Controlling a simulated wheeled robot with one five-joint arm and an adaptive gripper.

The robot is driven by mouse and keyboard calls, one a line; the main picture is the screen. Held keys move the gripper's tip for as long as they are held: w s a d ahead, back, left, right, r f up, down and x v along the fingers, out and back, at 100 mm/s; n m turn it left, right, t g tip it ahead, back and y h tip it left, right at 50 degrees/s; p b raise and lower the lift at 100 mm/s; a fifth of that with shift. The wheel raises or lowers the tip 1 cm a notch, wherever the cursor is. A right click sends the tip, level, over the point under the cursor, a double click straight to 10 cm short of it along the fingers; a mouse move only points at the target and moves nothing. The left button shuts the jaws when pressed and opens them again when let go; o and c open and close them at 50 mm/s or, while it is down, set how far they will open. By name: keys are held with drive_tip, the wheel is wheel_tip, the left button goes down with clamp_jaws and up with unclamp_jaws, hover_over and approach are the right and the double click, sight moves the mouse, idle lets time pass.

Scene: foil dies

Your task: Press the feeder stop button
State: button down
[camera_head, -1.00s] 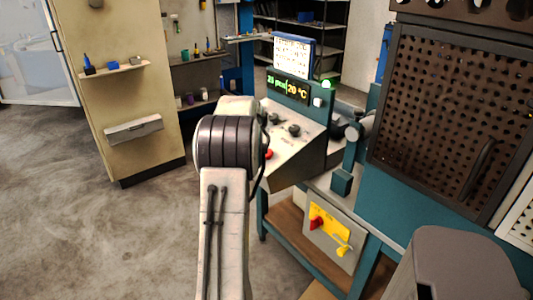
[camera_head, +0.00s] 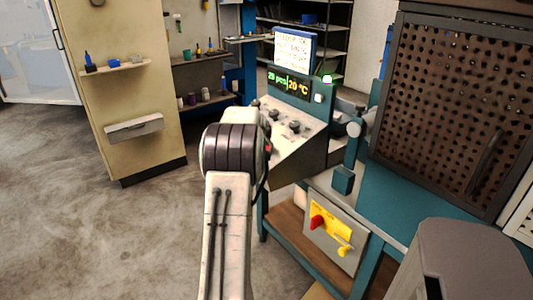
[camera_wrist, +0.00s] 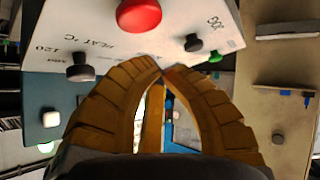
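The sloped control panel (camera_head: 293,136) stands in front of my arm in the head view. In the wrist view it appears upside down, with a large red button (camera_wrist: 139,12) at the top edge. My gripper (camera_wrist: 163,71) has its two orange-brown fingers curved together, tips meeting and nothing held between them. The tips lie just below the red button in the picture, apart from it. In the head view the gripper is hidden behind my arm, and only a sliver of red shows beside it. I cannot read which button is labelled feeder stop.
Black knobs (camera_wrist: 80,67) and a green button (camera_wrist: 215,57) sit near the red button. A display (camera_head: 288,84) tops the panel. Below right are a red knob (camera_head: 317,221) and yellow handle (camera_head: 345,250). A perforated guard (camera_head: 445,115) stands right; floor at left is clear.

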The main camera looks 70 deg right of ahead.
sight(267, 150)
drive_tip(key=shift+s+d+f+b, duration=0.2)
drive_tip(key=shift+f+b, duration=0.1)
drive_tip(key=shift+f, duration=0.25)
drive_tip(key=shift+s+d+f+b, duration=0.15)
drive_tip(key=shift+f+b, duration=0.1)
drive_tip(key=shift+f, duration=0.25)
drive_tip(key=shift+w, duration=0.1)
drive_tip(key=shift+f, duration=0.15)
idle(0.6)
drive_tip(key=shift+d+f+b, duration=0.1)
drive_tip(key=shift+f+b, duration=0.15)
drive_tip(key=shift+b, duration=0.15)
drive_tip(key=shift+s+d+f+b, duration=0.1)
drive_tip(key=shift+s+f+b, duration=0.1)
drive_tip(key=shift+f+b, duration=0.5)
idle(1.0)
drive_tip(key=shift+r, duration=0.15)
drive_tip(key=shift+w+a+r, duration=0.1)
drive_tip(key=shift+a+r, duration=0.05)
drive_tip(key=shift+r, duration=0.35)
drive_tip(key=shift+w+a+r, duration=0.1)
drive_tip(key=shift+r, duration=0.35)
idle(0.8)
